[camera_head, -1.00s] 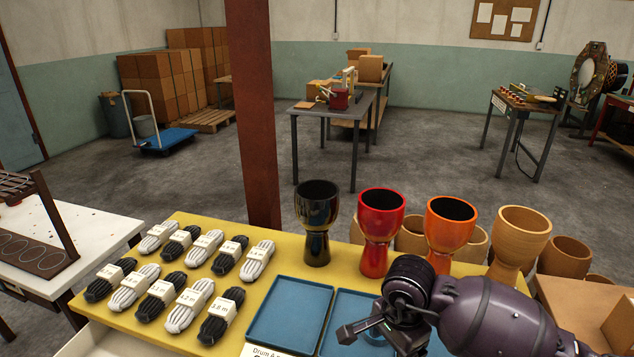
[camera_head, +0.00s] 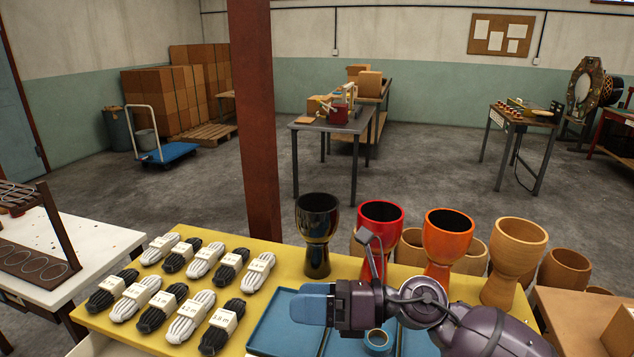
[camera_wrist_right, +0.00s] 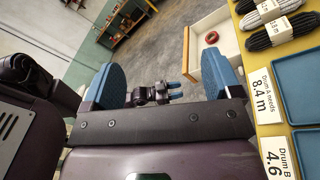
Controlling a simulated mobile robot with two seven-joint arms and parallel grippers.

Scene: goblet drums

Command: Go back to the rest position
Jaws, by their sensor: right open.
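My right gripper (camera_head: 312,302) reaches in from the lower right in the head view, its blue fingers pointing left above the blue trays (camera_head: 270,335). In the right wrist view its two blue fingers (camera_wrist_right: 164,80) stand wide apart with nothing held between them. Beyond them, a small dark part with two blue tips (camera_wrist_right: 160,94) looks like my left gripper; it is too small to tell how far its fingers are apart. No left gripper shows in the head view.
Rope bundles (camera_head: 183,315) lie in rows on the yellow table (camera_head: 110,318). A black goblet drum (camera_head: 317,232), a red one (camera_head: 380,222), an orange one (camera_head: 447,238) and a wooden one (camera_head: 515,258) stand behind the trays. A brown post (camera_head: 255,120) rises behind the table.

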